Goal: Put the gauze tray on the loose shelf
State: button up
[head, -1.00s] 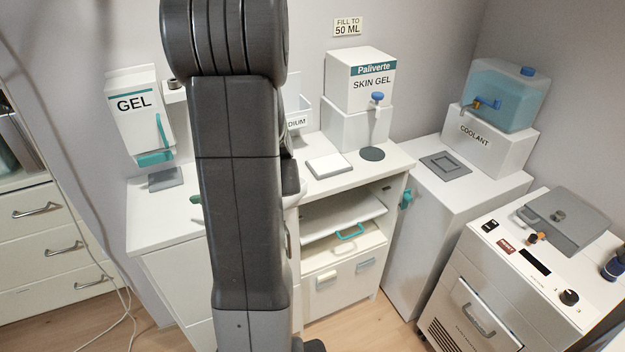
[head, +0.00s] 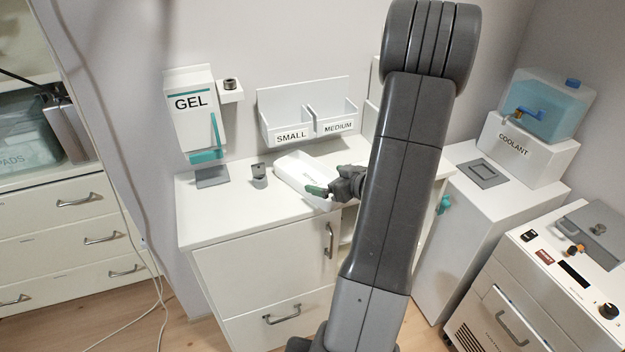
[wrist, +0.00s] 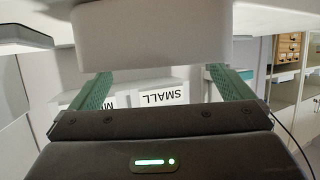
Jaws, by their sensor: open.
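The gauze tray, taken to be the long white tray (head: 292,172), lies on the white counter below the SMALL and MEDIUM bins. My gripper (head: 322,191), with green fingers, is at the tray's near right end. In the wrist view the tray's white end (wrist: 150,38) shows between the two open fingers of my gripper (wrist: 160,74), with a gap at least on the left. I cannot tell whether either finger touches it. The loose shelf is not clearly visible; my arm covers most of the cabinet's open bay.
The counter's front left (head: 225,212) is clear. A COOLANT unit (head: 527,145) stands at the right.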

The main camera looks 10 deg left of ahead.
aim_at(317, 175)
jog(key=p+x, duration=0.1)
jog(key=x, duration=0.1)
jog(key=p+x, duration=0.1)
jog(key=shift+w+a, duration=0.25)
jog(key=shift+a, duration=0.15)
jog(key=shift+w+a+f+p, duration=0.25)
jog(key=shift+w+a+p, duration=0.05)
jog(key=shift+a, duration=0.1)
jog(key=c, duration=0.8)
jog(key=shift+c, duration=0.2)
jog(key=shift+r, duration=0.15)
